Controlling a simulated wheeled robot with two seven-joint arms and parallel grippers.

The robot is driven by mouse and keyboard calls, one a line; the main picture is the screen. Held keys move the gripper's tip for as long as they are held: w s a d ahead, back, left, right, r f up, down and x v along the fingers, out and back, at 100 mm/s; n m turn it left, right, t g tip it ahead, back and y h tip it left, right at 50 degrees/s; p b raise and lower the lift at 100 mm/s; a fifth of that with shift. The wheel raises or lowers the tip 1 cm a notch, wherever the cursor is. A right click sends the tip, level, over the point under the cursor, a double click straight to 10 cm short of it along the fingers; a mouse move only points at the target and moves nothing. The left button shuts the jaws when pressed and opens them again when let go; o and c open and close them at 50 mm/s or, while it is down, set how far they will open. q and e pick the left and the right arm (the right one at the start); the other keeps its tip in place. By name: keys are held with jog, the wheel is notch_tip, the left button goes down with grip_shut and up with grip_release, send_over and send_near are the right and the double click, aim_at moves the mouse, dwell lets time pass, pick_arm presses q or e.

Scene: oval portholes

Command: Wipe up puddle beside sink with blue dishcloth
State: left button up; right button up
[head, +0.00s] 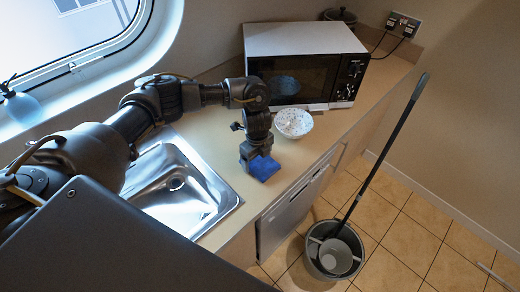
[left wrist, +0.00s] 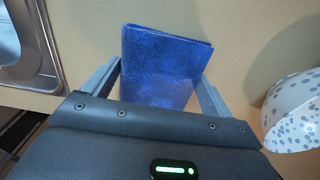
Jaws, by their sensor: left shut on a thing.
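The blue dishcloth (head: 263,168) is a folded square at the lower end of my left gripper (head: 254,161), over the counter to the right of the sink (head: 180,187). In the left wrist view the cloth (left wrist: 160,62) sits between the two fingers of my left gripper (left wrist: 159,78), which is shut on it. I cannot tell whether the cloth touches the counter. No puddle stands out clearly; a darker curved patch by the bowl in the left wrist view may be liquid or shadow. My right gripper is not in view.
A speckled bowl (head: 293,123) stands close to the right of my left gripper, in front of the microwave (head: 307,68). The counter's front edge lies above the dishwasher (head: 290,213). A mop (head: 385,145) stands in a bucket (head: 334,251) on the tiled floor.

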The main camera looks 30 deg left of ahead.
aim_at(248, 180)
pick_arm(q)
jog(key=shift+s+r+p, duration=0.15)
jog(key=shift+s+p, duration=0.35)
jog(key=shift+s, duration=0.45)
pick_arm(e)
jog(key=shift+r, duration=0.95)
pick_arm(q)
jog(key=shift+s+p, duration=0.45)
jog(key=shift+p, duration=0.15)
jog(key=s+p, duration=0.1)
jog(key=s, duration=0.1)
jog(key=shift+s, duration=0.3)
jog(key=shift+s+f+p, duration=0.35)
jog(key=shift+s, duration=0.5)
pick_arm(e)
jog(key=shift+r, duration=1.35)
pick_arm(q)
jog(key=w+r, duration=0.1)
jog(key=r, duration=0.2)
jog(key=w+r, duration=0.2)
jog(key=r, duration=0.1)
jog(key=w+r, duration=0.2)
jog(key=r, duration=0.1)
jog(key=shift+w+r, duration=0.1)
jog(key=shift+w, duration=0.05)
